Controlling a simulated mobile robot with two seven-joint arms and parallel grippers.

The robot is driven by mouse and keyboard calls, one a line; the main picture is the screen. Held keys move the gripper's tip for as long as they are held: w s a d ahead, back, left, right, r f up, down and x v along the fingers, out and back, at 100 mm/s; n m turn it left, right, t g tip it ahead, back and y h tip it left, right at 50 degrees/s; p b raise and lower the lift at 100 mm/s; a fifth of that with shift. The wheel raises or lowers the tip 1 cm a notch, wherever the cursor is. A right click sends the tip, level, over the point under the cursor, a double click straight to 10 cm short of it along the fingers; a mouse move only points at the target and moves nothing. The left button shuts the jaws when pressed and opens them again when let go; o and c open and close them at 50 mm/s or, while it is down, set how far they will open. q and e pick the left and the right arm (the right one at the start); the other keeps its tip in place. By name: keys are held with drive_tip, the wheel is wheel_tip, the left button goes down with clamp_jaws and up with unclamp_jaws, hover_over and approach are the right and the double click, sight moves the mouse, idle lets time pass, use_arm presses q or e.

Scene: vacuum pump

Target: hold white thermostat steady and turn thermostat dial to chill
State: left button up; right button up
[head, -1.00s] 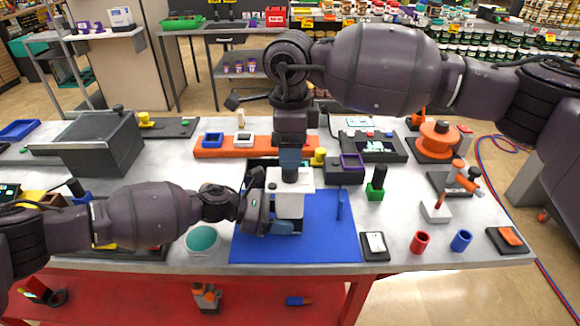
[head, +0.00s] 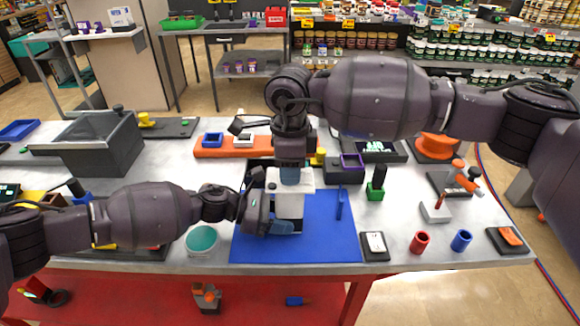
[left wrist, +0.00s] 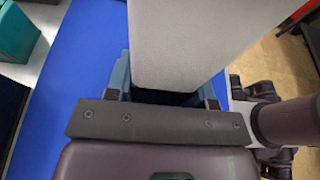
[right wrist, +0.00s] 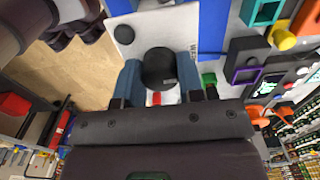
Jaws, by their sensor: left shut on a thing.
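The white thermostat (head: 290,208) stands upright on the blue mat (head: 325,235). My left gripper (head: 280,226) is shut on its lower part from the left. In the left wrist view the thermostat's pale body (left wrist: 190,40) fills the space between the fingers (left wrist: 165,92). My right gripper (head: 290,178) points straight down at the top of the thermostat. In the right wrist view the round black dial (right wrist: 160,68) lies between the two blue fingers (right wrist: 160,85), which stand apart on either side of it. A red mark (right wrist: 157,98) shows beside the dial. Finger contact with the dial is unclear.
A blue pen-like tool (head: 340,204) lies on the mat. An orange block (head: 210,153) and purple-rimmed box (head: 350,168) stand behind. A green-based part (head: 376,185), red cup (head: 420,243) and blue cup (head: 461,241) are at right.

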drive_tip(key=shift+c, duration=1)
drive_tip(key=shift+m, duration=0.3)
drive_tip(key=m, duration=0.4)
drive_tip(key=shift+m, duration=0.3)
drive_tip(key=m, duration=0.6)
drive_tip(key=shift+m, duration=0.3)
drive_tip(key=o, duration=0.9)
drive_tip(key=shift+o, duration=0.2)
